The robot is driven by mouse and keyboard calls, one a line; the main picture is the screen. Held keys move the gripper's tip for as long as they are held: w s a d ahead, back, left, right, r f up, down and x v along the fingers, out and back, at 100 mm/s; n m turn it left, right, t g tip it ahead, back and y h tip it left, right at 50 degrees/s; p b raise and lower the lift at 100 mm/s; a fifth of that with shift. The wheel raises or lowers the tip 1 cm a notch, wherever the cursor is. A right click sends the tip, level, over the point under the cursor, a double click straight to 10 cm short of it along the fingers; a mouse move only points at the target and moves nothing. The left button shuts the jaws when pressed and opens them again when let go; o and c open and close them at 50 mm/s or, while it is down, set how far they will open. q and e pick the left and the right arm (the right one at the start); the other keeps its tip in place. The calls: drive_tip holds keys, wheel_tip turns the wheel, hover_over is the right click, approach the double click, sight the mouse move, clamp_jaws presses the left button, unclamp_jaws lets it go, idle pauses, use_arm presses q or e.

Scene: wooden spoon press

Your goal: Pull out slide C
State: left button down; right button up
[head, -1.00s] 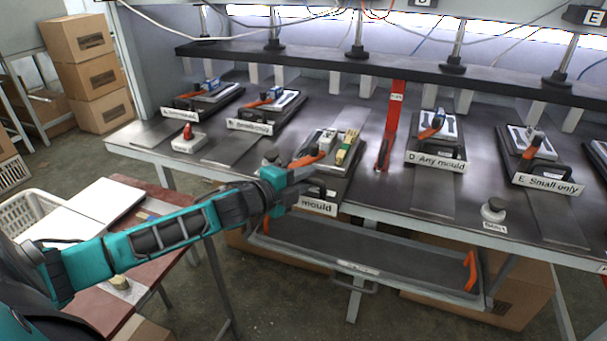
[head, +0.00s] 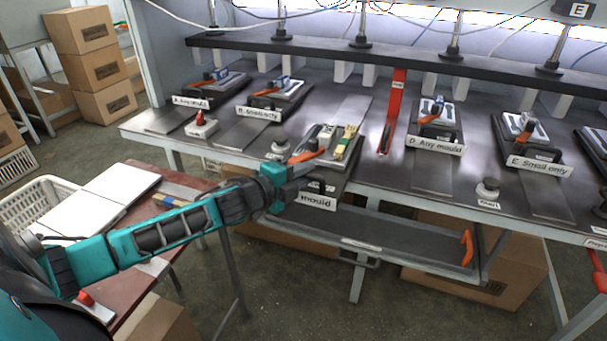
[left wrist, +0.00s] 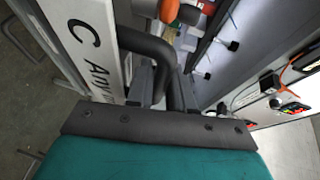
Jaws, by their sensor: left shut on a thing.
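Slide C (head: 343,165) is in the middle of the bench, sticking out past the front edge. Its white front plate (head: 318,203) reads "mould" in the head view, partly hidden by my gripper; the left wrist view shows the plate's "C" (left wrist: 85,33). My left gripper (head: 303,186) is at the slide's front, shut on its black bar handle (left wrist: 158,48). An orange-handled clamp (head: 307,155) and a yellow-green piece (head: 346,141) ride on the slide. My right gripper is not in view.
Slides A (head: 190,102), B (head: 258,113), D (head: 434,146) and E (head: 538,166) sit along the bench. A red upright (head: 397,100) stands right of slide C. A grey tray (head: 400,235) hangs below. A side table (head: 110,250) is at left.

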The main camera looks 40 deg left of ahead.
use_arm(q)
drive_tip(key=c, duration=1.4)
unclamp_jaws()
drive_tip(key=shift+s+d+f, duration=0.1)
drive_tip(key=shift+s+f, duration=0.05)
drive_tip(key=shift+f, duration=0.1)
drive_tip(key=shift+s+r, duration=0.15)
drive_tip(key=p+v, duration=0.1)
drive_tip(key=v, duration=1.2)
drive_tip(key=shift+r, duration=0.1)
drive_tip(key=s+d+f+n+g+y, duration=0.1)
drive_tip(key=s+d+f+n, duration=0.3)
drive_tip(key=f, duration=0.3)
drive_tip(key=s+d+f+n+g+y, duration=0.1)
drive_tip(key=s+d+f+n+g, duration=0.15)
drive_tip(key=f+n, duration=0.4)
drive_tip(key=s+d+f+n, duration=0.1)
drive_tip(key=d+f+n, duration=0.1)
drive_tip(key=d, duration=0.2)
drive_tip(key=s+d+f+n+g+h, duration=0.1)
drive_tip(key=d+f+n, duration=0.1)
drive_tip(key=d, duration=0.2)
drive_tip(key=s+d+f+n, duration=0.1)
drive_tip(key=d+f+n, duration=0.1)
drive_tip(key=d, duration=0.2)
drive_tip(key=shift+s+d+g, duration=0.25)
